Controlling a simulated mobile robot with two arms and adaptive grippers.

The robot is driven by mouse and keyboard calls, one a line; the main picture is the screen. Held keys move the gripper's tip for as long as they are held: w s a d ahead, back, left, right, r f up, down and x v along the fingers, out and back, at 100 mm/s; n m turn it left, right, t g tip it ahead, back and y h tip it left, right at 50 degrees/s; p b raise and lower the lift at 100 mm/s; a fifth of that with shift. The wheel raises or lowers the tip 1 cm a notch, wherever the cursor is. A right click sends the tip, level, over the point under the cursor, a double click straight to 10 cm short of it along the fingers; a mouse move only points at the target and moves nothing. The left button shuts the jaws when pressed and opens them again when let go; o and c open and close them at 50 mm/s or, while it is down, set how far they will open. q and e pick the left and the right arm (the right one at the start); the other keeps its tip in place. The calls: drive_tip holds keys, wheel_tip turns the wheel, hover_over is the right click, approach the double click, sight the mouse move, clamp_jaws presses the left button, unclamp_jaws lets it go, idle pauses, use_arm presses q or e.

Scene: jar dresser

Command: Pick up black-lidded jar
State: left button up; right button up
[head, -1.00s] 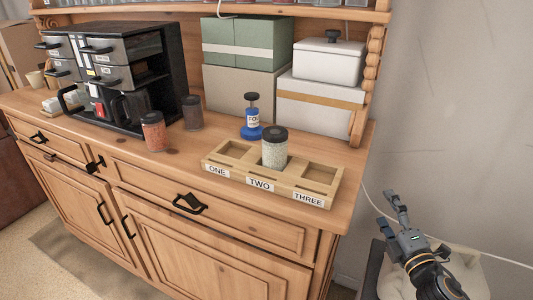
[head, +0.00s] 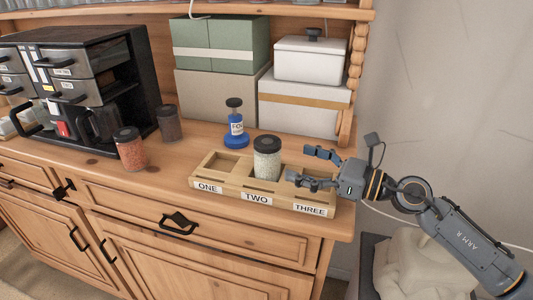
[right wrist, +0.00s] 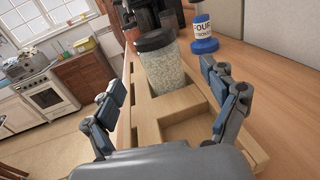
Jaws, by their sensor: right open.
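A clear jar with pale contents and a black lid (head: 267,159) stands upright in the middle compartment, TWO, of a wooden tray (head: 228,193). My right gripper (head: 297,165) is open just right of the jar, over compartment THREE, its fingers pointing toward it. In the right wrist view the jar (right wrist: 161,66) stands ahead between the open fingers, apart from both. Two more jars with dark lids stand to the left: one with orange-red contents (head: 130,153) and one dark (head: 169,124). My left gripper is not in view.
A blue bottle with a black top (head: 235,125) stands behind the tray. A black drawer unit (head: 115,80) is at the left. Green and white boxes (head: 303,105) line the back. The dresser top (head: 190,157) is clear between the jars and tray.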

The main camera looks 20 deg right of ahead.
sight(280, 156)
drive_tip(key=x, duration=0.1)
drive_tip(key=p+x, duration=0.1)
drive_tip(key=shift+w+a+r, duration=0.15)
drive_tip(key=shift+w+r, duration=0.1)
drive_tip(key=shift+w+a+f, duration=0.2)
drive_tip(key=shift+w+a, duration=0.05)
drive_tip(key=shift+a, duration=0.1)
drive_tip(key=shift+w+a+r+p, duration=0.15)
drive_tip(key=shift+w+a+p, duration=0.05)
drive_tip(key=shift+p, duration=0.25)
drive_tip(key=p+x, duration=0.2)
drive_tip(key=x, duration=0.2)
drive_tip(key=shift+w+a+p, duration=0.2)
drive_tip(key=shift+p, duration=0.15)
drive_tip(key=shift+w+a+f, duration=0.1)
drive_tip(key=shift+f, duration=0.15)
drive_tip(key=shift+c, duration=1.3)
drive_tip(key=c, duration=1.3)
drive_tip(key=shift+r, duration=0.1)
drive_tip(key=shift+c, duration=0.2)
